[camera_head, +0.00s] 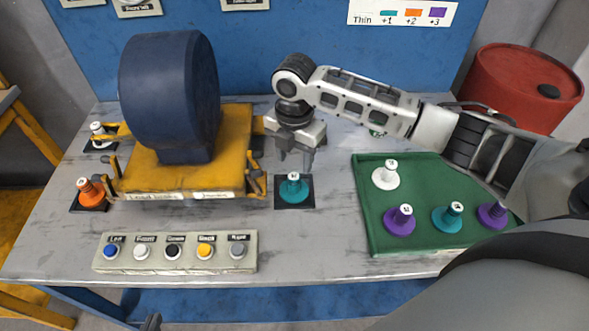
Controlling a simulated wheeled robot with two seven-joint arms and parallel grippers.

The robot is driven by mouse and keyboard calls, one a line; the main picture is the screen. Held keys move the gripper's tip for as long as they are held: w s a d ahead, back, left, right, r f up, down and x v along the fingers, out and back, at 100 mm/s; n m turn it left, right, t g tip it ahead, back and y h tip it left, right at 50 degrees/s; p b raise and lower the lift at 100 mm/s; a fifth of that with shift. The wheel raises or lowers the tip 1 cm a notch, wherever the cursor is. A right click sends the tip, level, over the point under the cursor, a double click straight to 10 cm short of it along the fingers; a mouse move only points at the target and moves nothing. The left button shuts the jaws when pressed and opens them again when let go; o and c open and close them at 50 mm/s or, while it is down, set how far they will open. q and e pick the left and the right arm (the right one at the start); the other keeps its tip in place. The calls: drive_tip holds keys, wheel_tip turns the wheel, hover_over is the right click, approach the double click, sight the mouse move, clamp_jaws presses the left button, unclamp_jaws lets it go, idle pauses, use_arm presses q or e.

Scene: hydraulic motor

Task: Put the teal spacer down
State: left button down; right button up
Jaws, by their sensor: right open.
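A teal spacer (292,189) stands upright on a black square pad (307,205) at the front right corner of the yellow motor stand. My right gripper (296,160) is just above and behind it in the picture, fingers pointing down and apart, with nothing seen between them. The spacer's knob shows free below the fingertips. A second teal spacer (447,217) stands on the green tray (380,238). My left gripper is not in view.
The blue motor (165,95) on its yellow stand (175,178) is left of my right gripper. An orange spacer (91,192) and a white one (101,134) stand on pads at its left. A button panel (175,264) lies in front. Purple and white spacers stand on the tray.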

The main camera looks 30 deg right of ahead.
sight(295, 175)
drive_tip(key=shift+r, duration=2.4)
